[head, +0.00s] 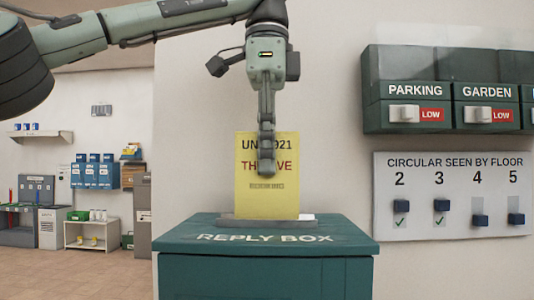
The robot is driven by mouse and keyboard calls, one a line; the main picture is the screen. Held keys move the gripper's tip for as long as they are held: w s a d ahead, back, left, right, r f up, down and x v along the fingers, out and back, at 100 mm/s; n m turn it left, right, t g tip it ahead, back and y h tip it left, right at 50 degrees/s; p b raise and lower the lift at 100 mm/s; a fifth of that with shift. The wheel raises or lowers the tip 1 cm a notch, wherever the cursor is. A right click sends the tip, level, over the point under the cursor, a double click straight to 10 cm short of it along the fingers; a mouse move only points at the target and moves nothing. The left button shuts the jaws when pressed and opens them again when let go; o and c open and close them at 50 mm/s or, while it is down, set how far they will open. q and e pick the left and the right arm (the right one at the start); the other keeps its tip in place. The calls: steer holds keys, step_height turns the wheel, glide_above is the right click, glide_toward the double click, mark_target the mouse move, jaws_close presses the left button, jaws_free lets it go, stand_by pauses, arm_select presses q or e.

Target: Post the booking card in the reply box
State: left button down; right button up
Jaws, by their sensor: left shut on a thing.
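The booking card (253,203) is a yellow upright sheet with partly covered print, in the middle of the head view. My left gripper (266,165) points down and is shut on the card's upper middle part, hiding some of the text. The reply box (265,270) is a dark green box with its name on the top front. The card's lower edge is at the grey slot frame (232,222) on the box top; I cannot tell whether it has entered the slot. A small white patch shows right of the card's foot. My right gripper is not in view.
A wall panel of floor switches (450,222) and green units marked PARKING (416,112) and GARDEN (486,112) are at the right. Shelves, blue boxes (93,172) and a low white rack (91,233) stand far left, beyond open floor.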

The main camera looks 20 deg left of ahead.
mark_target(267, 193)
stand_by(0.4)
arm_select(q)
steer(key=shift+f+b, duration=2.3)
steer(key=shift+f, duration=0.45)
steer(key=c, duration=1.6)
jaws_free()
